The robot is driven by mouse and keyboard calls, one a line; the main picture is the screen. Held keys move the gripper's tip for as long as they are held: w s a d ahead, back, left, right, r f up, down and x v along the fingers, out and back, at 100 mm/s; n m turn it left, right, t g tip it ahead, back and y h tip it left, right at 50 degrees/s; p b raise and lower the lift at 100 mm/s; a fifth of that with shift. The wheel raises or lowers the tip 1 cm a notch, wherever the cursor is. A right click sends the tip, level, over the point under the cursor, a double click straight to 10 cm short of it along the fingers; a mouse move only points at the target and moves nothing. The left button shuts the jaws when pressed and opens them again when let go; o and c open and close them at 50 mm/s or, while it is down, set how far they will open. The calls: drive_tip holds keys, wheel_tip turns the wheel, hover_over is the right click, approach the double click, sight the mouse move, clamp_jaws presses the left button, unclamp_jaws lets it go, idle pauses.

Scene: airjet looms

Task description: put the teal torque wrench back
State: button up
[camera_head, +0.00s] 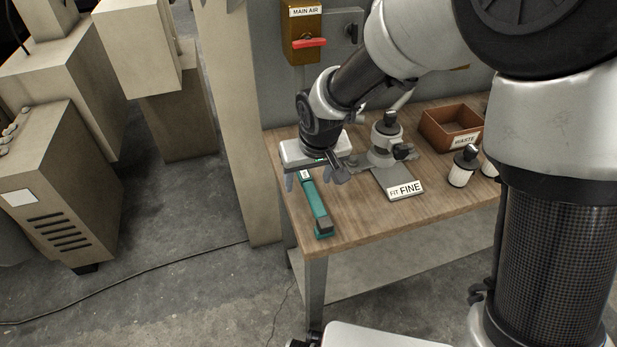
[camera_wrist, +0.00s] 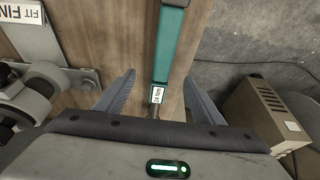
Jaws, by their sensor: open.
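The teal torque wrench (camera_head: 316,205) lies near the left edge of the wooden bench, its dark end toward the front edge. It also shows in the wrist view (camera_wrist: 170,48), running between my fingers, with a small white label reading "24 Nm" near my palm. My gripper (camera_head: 311,179) is over the wrench's far part. In the wrist view my gripper (camera_wrist: 160,92) is open, one finger on each side of the wrench, with gaps visible on both sides. The wrench's far end is hidden under my gripper. I cannot tell how high my fingers are above the bench.
On the bench (camera_head: 354,226) stand a grey fixture (camera_head: 385,145), a plate labelled "FIT FINE" (camera_head: 400,184), a brown "WASTE" box (camera_head: 450,128) and white spools (camera_head: 462,168). A "MAIN AIR" panel (camera_head: 303,35) with a red handle is behind. Open floor lies left of the bench.

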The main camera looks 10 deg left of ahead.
drive_tip(key=shift+p+v, duration=1.75)
drive_tip(key=shift+v, duration=1.1)
drive_tip(key=p+v, duration=0.4)
drive_tip(key=v, duration=1.3)
drive_tip(key=s+d+r+m+t+h, duration=0.1)
drive_tip(key=s+d+r+m, duration=0.15)
drive_tip(key=d, duration=0.55)
drive_tip(key=s+d+r+m+t, duration=0.1)
drive_tip(key=s+d+m, duration=0.1)
drive_tip(key=s+d, duration=0.35)
drive_tip(key=s+d+r+m+h, duration=0.1)
drive_tip(key=s+d+m, duration=0.1)
drive_tip(key=d, duration=0.7)
wheel_tip(320, 180, up, 13)
drive_tip(key=s+p, duration=0.1)
drive_tip(key=p, duration=1.1)
drive_tip(key=shift+d+r+p, duration=0.15)
drive_tip(key=shift+d+p, duration=0.15)
drive_tip(key=shift+d, duration=0.05)
